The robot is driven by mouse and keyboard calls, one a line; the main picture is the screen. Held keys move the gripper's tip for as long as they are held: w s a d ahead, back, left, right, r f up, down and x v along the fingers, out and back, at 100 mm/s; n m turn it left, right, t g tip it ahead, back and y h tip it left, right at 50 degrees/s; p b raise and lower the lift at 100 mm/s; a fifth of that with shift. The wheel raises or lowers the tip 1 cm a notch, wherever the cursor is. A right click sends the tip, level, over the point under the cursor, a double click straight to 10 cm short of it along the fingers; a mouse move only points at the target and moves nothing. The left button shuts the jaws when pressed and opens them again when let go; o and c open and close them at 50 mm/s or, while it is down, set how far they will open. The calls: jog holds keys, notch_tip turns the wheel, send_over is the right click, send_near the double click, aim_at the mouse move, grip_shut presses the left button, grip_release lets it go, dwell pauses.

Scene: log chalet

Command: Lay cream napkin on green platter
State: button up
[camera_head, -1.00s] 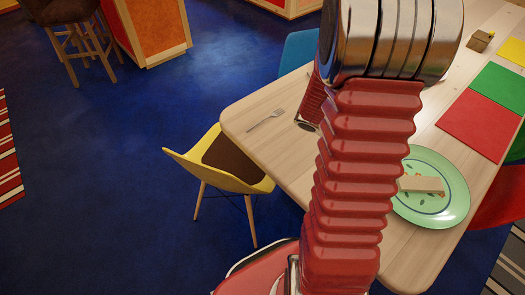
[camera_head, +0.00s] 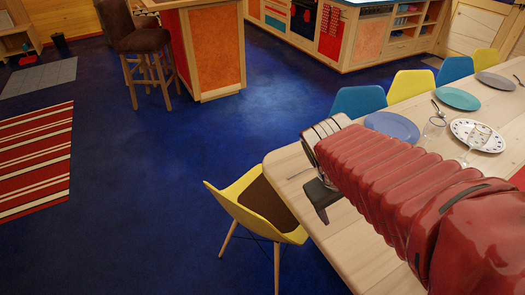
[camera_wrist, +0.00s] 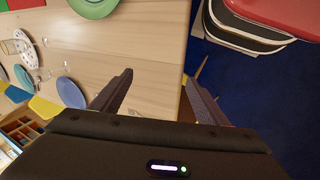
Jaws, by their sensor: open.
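The green platter (camera_wrist: 93,7) shows only in part, at the top edge of the wrist view, on the wooden table (camera_wrist: 130,45). The visible strip of the platter looks bare. I cannot make out the cream napkin in either current view. My gripper (camera_wrist: 160,74) is open, with nothing between its fingers, and spans the table's edge with dark blue floor on one side. In the head view my dark gripper (camera_head: 321,197) shows partly behind my red arm, over the near table corner. The platter is out of sight there.
A blue plate (camera_head: 392,127), a teal plate (camera_head: 458,98), a spotted plate (camera_head: 478,134) and glasses (camera_head: 433,129) stand along the table. A yellow chair (camera_head: 255,210) is at its near end. Open blue floor (camera_head: 150,200) lies to the left.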

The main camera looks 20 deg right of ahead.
jog(key=a+r+m+t+y, duration=0.1)
jog(key=a+r+t+y, duration=0.3)
jog(key=a, duration=1)
notch_tip(320, 180, up, 2)
jog(key=shift+s+r, duration=0.2)
jog(key=shift+r, duration=0.05)
